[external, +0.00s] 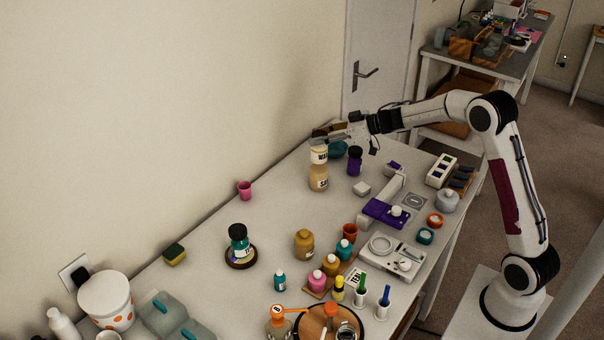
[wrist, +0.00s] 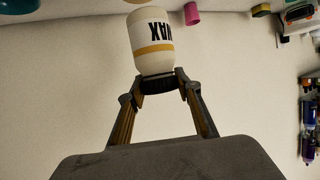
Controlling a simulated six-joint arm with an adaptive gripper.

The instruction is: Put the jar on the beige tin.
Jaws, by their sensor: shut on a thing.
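The jar (external: 319,155) is cream with a WAX label, a yellow band and a dark lid. It also shows in the wrist view (wrist: 152,35), upside down in that picture. My gripper (external: 321,139) is shut on its lid; the fingertips (wrist: 157,83) pinch it from both sides. The jar looks upright. The beige tin (external: 318,181), with a pale label, stands on the table directly below the jar in the external view. Their edges meet in that picture, but I cannot tell whether they touch. I cannot make out the tin in the wrist view.
A dark purple jar (external: 355,162) and a teal bowl (external: 337,149) stand close to the right of the tin. A pink cup (external: 245,190) is to the left. An amber bottle (external: 304,244) and several small bottles stand nearer the front. The table around the tin's left is clear.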

